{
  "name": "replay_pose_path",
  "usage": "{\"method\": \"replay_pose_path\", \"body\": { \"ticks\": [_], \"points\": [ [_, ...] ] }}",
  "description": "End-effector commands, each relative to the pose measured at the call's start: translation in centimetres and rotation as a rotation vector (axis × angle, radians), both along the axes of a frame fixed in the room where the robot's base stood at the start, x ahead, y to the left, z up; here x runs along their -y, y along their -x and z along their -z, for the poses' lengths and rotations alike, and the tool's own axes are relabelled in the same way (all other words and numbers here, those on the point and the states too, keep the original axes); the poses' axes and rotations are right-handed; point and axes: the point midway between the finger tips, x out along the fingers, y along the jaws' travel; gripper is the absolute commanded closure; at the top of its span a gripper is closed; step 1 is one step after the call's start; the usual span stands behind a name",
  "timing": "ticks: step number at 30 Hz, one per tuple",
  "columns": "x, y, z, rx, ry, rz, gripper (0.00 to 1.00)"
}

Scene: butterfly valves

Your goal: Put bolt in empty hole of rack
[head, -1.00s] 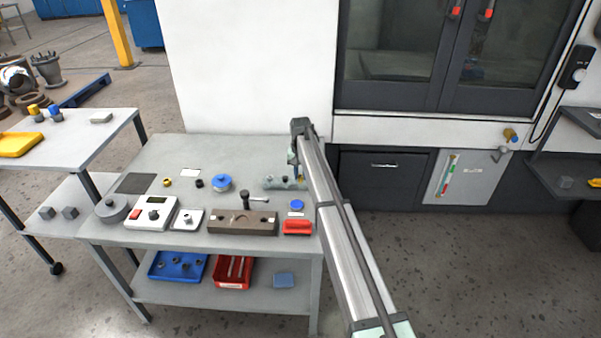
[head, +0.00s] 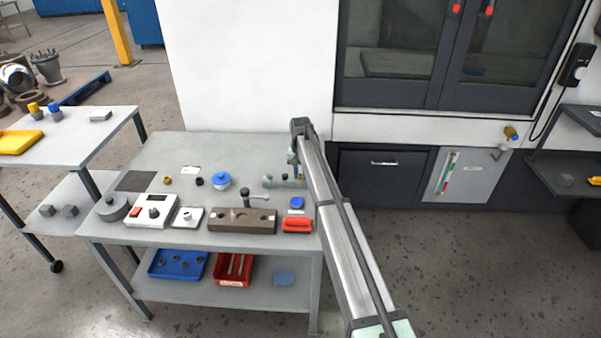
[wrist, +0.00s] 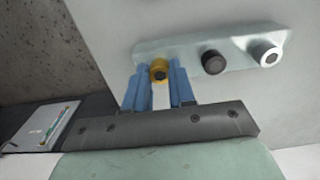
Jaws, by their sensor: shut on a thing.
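The rack (wrist: 190,50) is a pale grey-green bar lying on the table; it shows in the head view (head: 270,182) at the table's right back. In the wrist view a black round piece (wrist: 213,62) sits at its middle and a pale, ring-like piece (wrist: 266,54) at its right end. My gripper (wrist: 157,73) has blue fingers shut on a brass-coloured bolt (wrist: 160,67) with a dark centre, at the rack's left end. The fingers and bolt hide that end, so I cannot tell whether the bolt is in the hole or above it.
A white wall and a machine (head: 390,125) rise behind the table.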

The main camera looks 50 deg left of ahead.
Motion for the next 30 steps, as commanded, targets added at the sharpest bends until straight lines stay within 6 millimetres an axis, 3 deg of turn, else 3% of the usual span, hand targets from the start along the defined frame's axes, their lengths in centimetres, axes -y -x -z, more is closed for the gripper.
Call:
{"method": "replay_pose_path", "body": {
  "ticks": [6, 7, 15, 21, 27, 30],
  "points": [
    [0.0, 0.0, -0.01, 0.0, 0.0, 0.0, 1.0],
    [0.0, 0.0, -0.01, 0.0, 0.0, 0.0, 0.75],
    [0.01, 0.01, 0.0, 0.0, 0.0, 0.0, 0.49],
    [0.0, 0.0, 0.01, 0.0, 0.0, 0.0, 0.46],
    [0.01, 0.01, 0.02, 0.0, 0.0, 0.0, 0.27],
    [0.0, 0.0, 0.02, 0.0, 0.0, 0.0, 0.25]
  ]
}}
